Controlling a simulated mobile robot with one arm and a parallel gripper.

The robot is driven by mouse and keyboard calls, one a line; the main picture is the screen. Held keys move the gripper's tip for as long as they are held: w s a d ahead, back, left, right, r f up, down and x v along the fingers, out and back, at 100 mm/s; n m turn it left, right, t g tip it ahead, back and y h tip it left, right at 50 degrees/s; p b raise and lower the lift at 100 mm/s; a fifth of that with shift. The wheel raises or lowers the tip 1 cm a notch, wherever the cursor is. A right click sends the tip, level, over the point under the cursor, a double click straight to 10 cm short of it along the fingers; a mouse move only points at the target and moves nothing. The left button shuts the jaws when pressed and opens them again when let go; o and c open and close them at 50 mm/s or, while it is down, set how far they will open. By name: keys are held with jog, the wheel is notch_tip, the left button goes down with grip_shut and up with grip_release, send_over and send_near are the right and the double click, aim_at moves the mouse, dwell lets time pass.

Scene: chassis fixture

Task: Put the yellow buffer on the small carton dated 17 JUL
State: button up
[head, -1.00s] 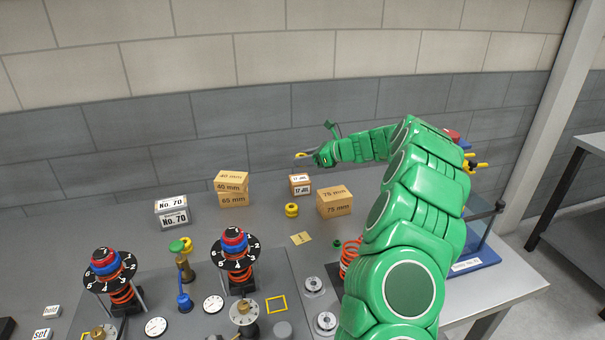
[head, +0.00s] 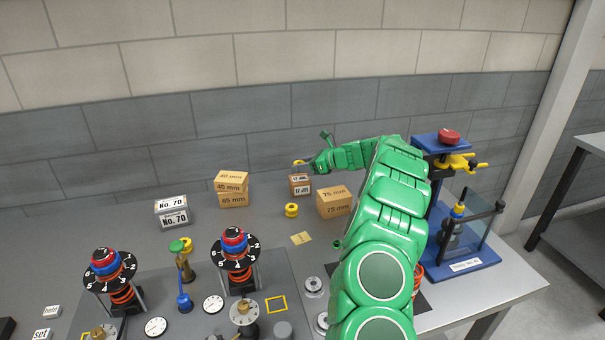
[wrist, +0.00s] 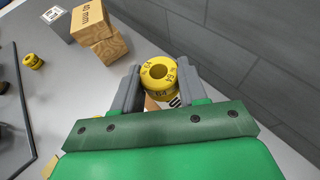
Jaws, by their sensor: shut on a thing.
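My gripper (head: 307,164) is shut on a yellow buffer (wrist: 160,76), a round piece with a hole in its top and black "64" marks. In the head view my gripper is just above the small carton dated 17 JUL (head: 300,188), which stands on the bench near the back wall. In the wrist view a bit of brown and white shows below the held buffer, mostly hidden by my gripper. I cannot tell whether the buffer touches the carton.
A 75 mm carton (head: 334,204) stands right of the small carton. A blue press (head: 465,260) is at the right. Dials and springs fill the front panel.

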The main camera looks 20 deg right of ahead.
jog(key=shift+w+f, duration=0.15)
jog(key=shift+f, duration=1.55)
jog(key=shift+f, duration=0.1)
jog(key=o, duration=1.1)
jog(key=shift+o, duration=0.2)
jog(key=s+d+r, duration=0.3)
jog(key=r, duration=0.6)
jog(key=shift+d, duration=0.35)
